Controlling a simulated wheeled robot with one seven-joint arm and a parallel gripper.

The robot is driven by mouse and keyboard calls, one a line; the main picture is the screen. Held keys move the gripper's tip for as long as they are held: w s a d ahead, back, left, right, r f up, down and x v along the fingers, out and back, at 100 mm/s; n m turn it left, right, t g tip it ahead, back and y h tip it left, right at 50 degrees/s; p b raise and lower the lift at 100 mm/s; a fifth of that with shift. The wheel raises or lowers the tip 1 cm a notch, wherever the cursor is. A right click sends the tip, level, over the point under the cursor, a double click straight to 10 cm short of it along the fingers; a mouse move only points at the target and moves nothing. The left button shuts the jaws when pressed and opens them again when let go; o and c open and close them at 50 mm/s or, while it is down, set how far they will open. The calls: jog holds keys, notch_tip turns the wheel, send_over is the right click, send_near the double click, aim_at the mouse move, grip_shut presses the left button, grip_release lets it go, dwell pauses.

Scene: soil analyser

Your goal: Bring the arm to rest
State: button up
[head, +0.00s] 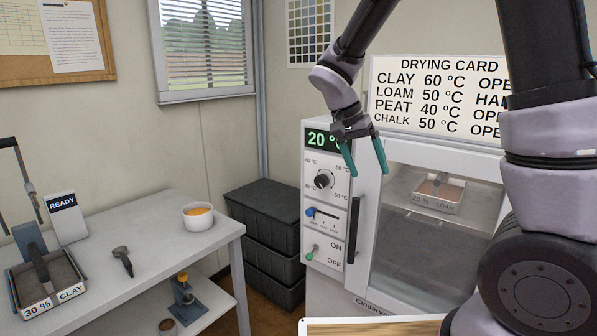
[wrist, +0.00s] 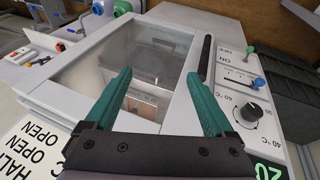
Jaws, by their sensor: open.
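My gripper (head: 364,158) is open and empty, with two teal fingers pointing down in front of the oven's upper front in the head view. It also shows in the wrist view (wrist: 157,105), its fingers spread apart over the oven door. My arm rises from the gripper and bends across the top right of the head view. The white drying oven (head: 335,283) stands below it, with its glass door (head: 395,240) shut. A tray labelled 20 % LOAM (head: 437,196) sits inside behind the glass. The display (head: 322,140) reads 20 °C.
The drying card (head: 437,95) stands on the oven. Its control panel has a dial (head: 323,180), a blue slider (head: 311,212) and a green-tipped switch (head: 311,254). A bench (head: 155,240) at left holds a 30 % CLAY tray (head: 52,300) and a white bowl (head: 198,220). Dark crates (head: 262,210) stand between.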

jog(key=s+d+r+n+t+y, duration=0.1)
jog(key=s+d+r+t+y, duration=0.2)
jog(key=s+r, duration=0.4)
jog(key=s+d+r+n+t+y, duration=0.1)
jog(key=s+d+r+t+y, duration=0.2)
jog(key=s+d+r, duration=0.2)
jog(key=shift+s+d+r+n+t+y, duration=0.15)
jog(key=shift+s+r+n+t+y, duration=0.2)
jog(key=shift+s+r, duration=1.15)
jog(key=shift+w+r, duration=0.15)
jog(key=shift+w, duration=0.1)
